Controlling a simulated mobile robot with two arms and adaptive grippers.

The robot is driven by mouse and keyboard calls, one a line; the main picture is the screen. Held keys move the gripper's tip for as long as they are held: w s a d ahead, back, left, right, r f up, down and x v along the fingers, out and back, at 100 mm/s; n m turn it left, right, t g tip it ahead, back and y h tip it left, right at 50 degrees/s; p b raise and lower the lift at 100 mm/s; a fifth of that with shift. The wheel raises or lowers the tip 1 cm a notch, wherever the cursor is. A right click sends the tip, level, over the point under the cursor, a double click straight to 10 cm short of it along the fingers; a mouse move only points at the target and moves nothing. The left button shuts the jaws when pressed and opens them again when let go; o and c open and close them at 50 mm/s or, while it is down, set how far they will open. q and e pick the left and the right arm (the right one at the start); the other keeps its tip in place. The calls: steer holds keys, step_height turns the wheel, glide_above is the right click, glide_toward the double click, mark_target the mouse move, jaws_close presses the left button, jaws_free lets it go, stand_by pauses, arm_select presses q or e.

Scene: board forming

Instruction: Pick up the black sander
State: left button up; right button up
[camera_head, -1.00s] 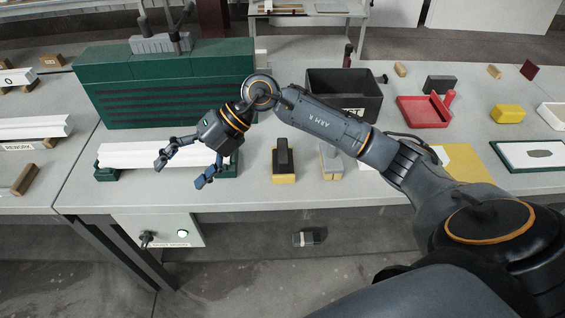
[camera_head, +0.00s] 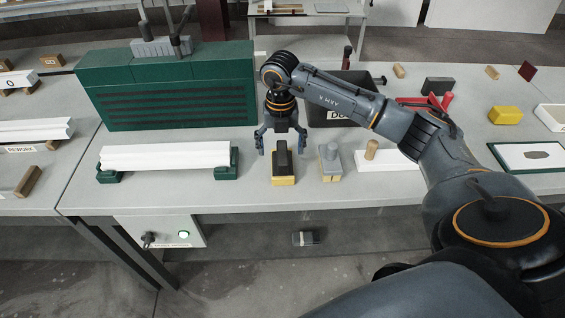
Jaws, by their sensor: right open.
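My right gripper (camera_head: 281,150) is open and points down over the sander. Its two fingers show to the left and right of the sander's top. I cannot tell whether they touch it. My left gripper is not in view.
A grey sander-like tool (camera_head: 330,156) stands close to the right, then a white board with a wooden knob (camera_head: 371,150). A white moulding (camera_head: 165,156) lies on green supports to the left. A green machine (camera_head: 168,85) and a dark bin (camera_head: 345,82) stand behind.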

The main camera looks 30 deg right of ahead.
steer(key=f, duration=0.1)
steer(key=f+p, duration=0.1)
steer(key=f, duration=0.1)
steer(key=f+p, duration=0.1)
steer(key=shift+s+d+f, duration=0.1)
steer(key=shift+s+f, duration=0.15)
steer(key=shift+f, duration=0.55)
steer(key=c, duration=1.4)
steer(key=shift+w+r, duration=0.1)
